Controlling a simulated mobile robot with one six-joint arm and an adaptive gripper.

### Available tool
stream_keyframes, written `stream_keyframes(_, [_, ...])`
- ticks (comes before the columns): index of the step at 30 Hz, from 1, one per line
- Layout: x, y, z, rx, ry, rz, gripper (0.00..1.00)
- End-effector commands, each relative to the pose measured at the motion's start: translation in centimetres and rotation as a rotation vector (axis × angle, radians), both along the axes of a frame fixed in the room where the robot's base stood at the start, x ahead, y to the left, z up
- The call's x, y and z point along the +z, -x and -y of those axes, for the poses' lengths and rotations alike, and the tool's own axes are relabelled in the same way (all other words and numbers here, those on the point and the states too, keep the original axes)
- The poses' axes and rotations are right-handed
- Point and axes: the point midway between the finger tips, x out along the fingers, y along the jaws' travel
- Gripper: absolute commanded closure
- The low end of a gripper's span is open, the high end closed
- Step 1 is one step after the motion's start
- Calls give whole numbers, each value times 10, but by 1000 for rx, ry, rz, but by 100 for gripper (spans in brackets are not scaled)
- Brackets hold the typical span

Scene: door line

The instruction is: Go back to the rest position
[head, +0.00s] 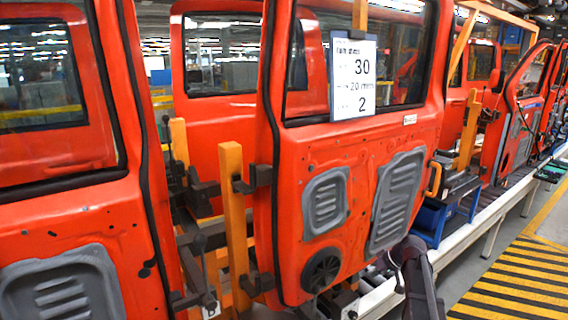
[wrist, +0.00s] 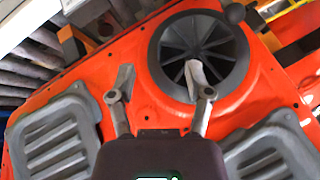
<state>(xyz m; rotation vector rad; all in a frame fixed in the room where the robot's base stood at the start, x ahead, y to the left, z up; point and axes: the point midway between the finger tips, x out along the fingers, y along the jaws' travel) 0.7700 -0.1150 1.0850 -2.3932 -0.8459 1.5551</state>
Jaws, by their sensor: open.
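My gripper (wrist: 160,80) shows in the wrist view with its two fingers apart and nothing between them. It is in front of a red door panel, near a round black speaker grille (wrist: 198,48). The right finger overlaps the grille in the picture; I cannot tell whether it touches. In the head view my dark arm rises from the bottom edge, in front of the lower right of the red door (head: 345,150); the fingers cannot be made out there. The same speaker grille shows low on that door (head: 321,270).
A paper sheet (head: 352,76) hangs on the door. Another red door (head: 80,200) is at the far left. Yellow-striped floor (head: 515,280) lies open at the right.

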Motion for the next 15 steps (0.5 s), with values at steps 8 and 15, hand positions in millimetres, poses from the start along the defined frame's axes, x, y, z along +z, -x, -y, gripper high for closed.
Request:
stream_keyframes(8, [-33,109,-77,-81,205,-238,35])
stream_keyframes(15, [-48,191,-107,-196,404,-364,35])
